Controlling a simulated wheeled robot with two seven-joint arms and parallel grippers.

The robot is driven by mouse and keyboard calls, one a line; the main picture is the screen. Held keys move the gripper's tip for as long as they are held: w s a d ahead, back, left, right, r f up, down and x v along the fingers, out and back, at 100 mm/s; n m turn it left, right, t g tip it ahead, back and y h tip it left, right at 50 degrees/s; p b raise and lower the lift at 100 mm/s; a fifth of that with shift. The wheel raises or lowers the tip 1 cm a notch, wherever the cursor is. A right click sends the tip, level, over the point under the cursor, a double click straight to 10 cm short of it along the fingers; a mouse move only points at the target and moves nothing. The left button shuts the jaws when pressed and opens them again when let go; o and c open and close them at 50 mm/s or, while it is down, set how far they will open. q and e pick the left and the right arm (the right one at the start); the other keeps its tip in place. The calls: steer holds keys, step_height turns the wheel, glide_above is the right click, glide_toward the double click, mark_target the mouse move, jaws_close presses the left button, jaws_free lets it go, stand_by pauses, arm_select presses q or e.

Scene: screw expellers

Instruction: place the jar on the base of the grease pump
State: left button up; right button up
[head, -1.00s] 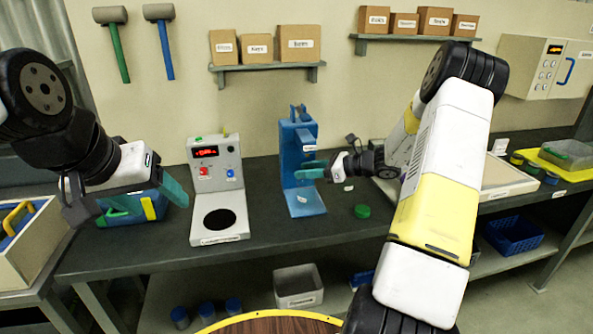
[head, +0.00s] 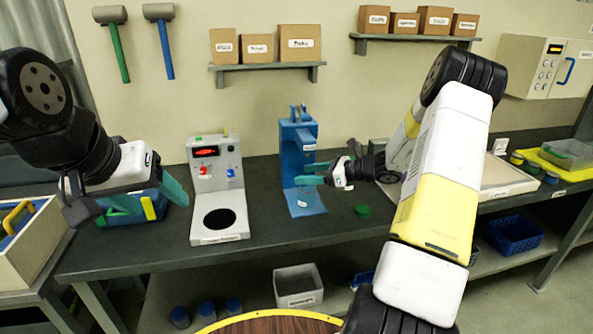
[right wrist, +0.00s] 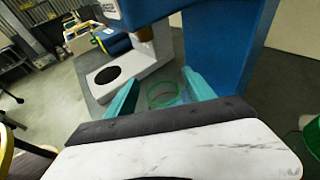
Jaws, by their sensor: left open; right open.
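The blue grease pump (head: 297,150) stands on the bench, its flat blue base (head: 311,209) toward me. My right gripper (head: 313,174) is in front of the pump column, above the base. It is open. In the right wrist view a clear jar with a green rim (right wrist: 163,93) shows between the two teal fingers (right wrist: 160,98), with a gap on each side. The pump's blue body (right wrist: 225,42) is close around it there. How the jar's bottom meets the base is hidden. My left gripper (head: 133,207) is open and empty at the left, over the bench.
A grey device with a red display (head: 216,165) stands left of the pump. A green lid (head: 362,210) lies on the bench right of the base. A pale tray (head: 506,179) is to the right.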

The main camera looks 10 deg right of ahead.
steer(key=v, duration=1.1)
steer(key=s+a+r+n+g+h, duration=0.5)
steer(key=s+a+r+n, duration=0.5)
steer(key=s+a+n, duration=0.3)
steer(key=s+a+r+n+t+h, duration=0.1)
steer(key=s+r+n+t+h, duration=0.2)
steer(key=s+n, duration=0.9)
step_height(320, 180, up, 2)
steer(key=shift+s+r+h, duration=0.1)
steer(key=shift+s+h, duration=1)
steer(key=shift+s, duration=0.05)
